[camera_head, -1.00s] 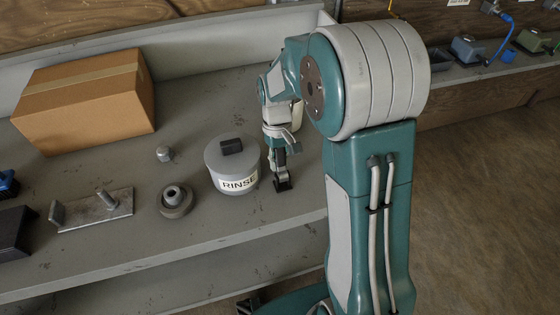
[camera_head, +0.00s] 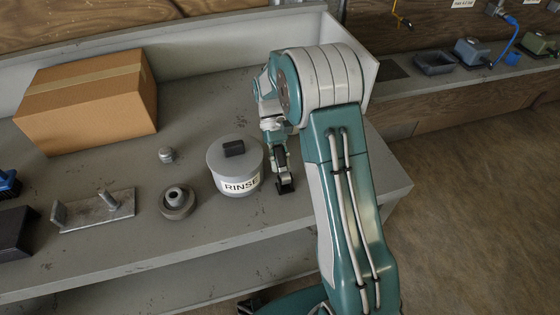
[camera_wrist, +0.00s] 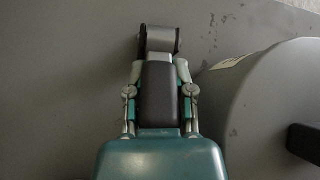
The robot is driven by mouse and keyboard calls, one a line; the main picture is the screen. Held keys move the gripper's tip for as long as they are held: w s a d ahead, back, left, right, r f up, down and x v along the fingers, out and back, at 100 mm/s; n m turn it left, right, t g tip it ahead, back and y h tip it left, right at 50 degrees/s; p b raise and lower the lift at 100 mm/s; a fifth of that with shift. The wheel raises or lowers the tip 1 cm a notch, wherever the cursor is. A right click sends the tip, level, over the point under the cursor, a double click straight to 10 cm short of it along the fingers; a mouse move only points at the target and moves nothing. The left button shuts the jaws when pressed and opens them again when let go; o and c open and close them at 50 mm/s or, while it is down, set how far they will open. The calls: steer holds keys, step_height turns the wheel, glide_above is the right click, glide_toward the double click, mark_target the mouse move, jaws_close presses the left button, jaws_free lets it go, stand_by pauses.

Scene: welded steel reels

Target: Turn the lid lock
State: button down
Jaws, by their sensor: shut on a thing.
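A round grey pot (camera_head: 236,184) with a white RINSE label stands on the grey bench. Its flat lid (camera_head: 222,157) carries a dark bar-shaped handle (camera_head: 234,148); both also show at the right of the wrist view, the lid (camera_wrist: 265,105) and the handle (camera_wrist: 303,140). My gripper (camera_head: 285,187) points down just right of the pot, apart from the lid. In the wrist view my gripper (camera_wrist: 160,42) is shut on a small grey cylindrical piece (camera_wrist: 160,40) between its dark fingertips. I cannot tell whether this piece is the lid lock.
A cardboard box (camera_head: 88,102) stands at the back left. A small grey cylinder (camera_head: 166,156), a round stepped part (camera_head: 178,201) and a metal plate with a post (camera_head: 95,210) lie left of the pot. The bench's front edge (camera_head: 180,248) is close. Bench is clear behind the pot.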

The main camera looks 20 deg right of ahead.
steer(key=shift+c, duration=2.3)
jaws_free()
steer(key=v, duration=1.2)
steer(key=shift+c, duration=0.4)
